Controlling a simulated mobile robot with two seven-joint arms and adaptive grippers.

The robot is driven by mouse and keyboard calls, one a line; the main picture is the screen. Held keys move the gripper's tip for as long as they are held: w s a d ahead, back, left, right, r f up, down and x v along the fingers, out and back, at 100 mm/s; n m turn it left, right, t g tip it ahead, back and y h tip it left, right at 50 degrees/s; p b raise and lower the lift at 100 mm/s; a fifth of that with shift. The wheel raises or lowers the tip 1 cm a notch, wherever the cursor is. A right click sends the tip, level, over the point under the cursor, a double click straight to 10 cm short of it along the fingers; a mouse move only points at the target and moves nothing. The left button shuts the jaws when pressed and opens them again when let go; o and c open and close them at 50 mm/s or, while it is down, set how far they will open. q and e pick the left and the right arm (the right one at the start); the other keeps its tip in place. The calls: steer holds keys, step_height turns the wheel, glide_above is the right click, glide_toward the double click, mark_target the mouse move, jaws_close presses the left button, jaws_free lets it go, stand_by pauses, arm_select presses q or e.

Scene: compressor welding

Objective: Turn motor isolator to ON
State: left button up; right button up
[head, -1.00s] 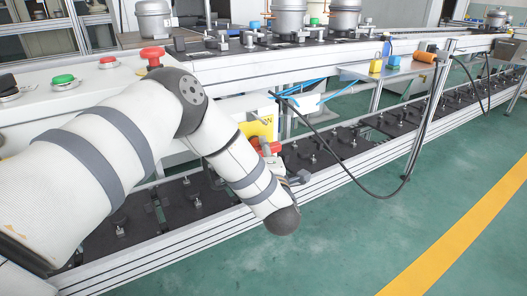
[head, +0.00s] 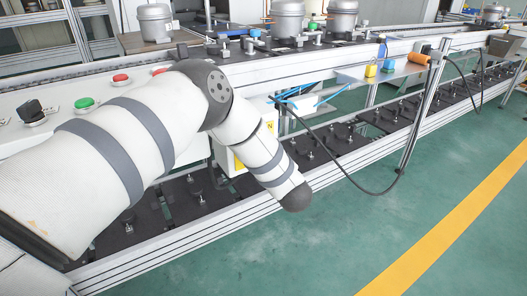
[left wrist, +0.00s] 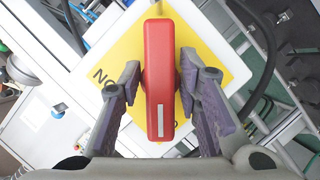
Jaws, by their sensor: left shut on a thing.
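The motor isolator has a red handle (left wrist: 159,80) on a yellow plate (left wrist: 205,50) with a white surround. The handle runs up and down in the left wrist view, while the plate looks turned at a slant. My left gripper (left wrist: 160,88) has one finger on each side of the handle and is shut on it. In the head view the yellow plate (head: 238,162) shows only in part behind my left forearm. The red handle and the fingertips are hidden there. My right gripper is in neither view.
A control panel with a green button (head: 84,103), a red button (head: 121,78) and a black knob (head: 32,110) lies at left. A black cable (head: 345,172) hangs right of my arm. The conveyor frame runs behind; green floor is clear at lower right.

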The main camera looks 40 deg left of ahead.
arm_select(q)
steer(key=shift+r+m+g, duration=0.1)
steer(key=shift+m+g, duration=0.5)
steer(key=shift+m, duration=0.4)
steer(key=shift+m+g, duration=0.4)
steer(key=shift+m, duration=0.2)
steer(key=shift+f+m+g+y, duration=0.2)
steer(key=shift+m+g+y, duration=0.1)
steer(key=shift+m+g, duration=0.55)
steer(key=shift+m+b, duration=0.35)
steer(key=shift+m, duration=0.3)
steer(key=shift+r+g, duration=0.1)
steer(key=shift+g, duration=0.25)
steer(key=o, duration=0.9)
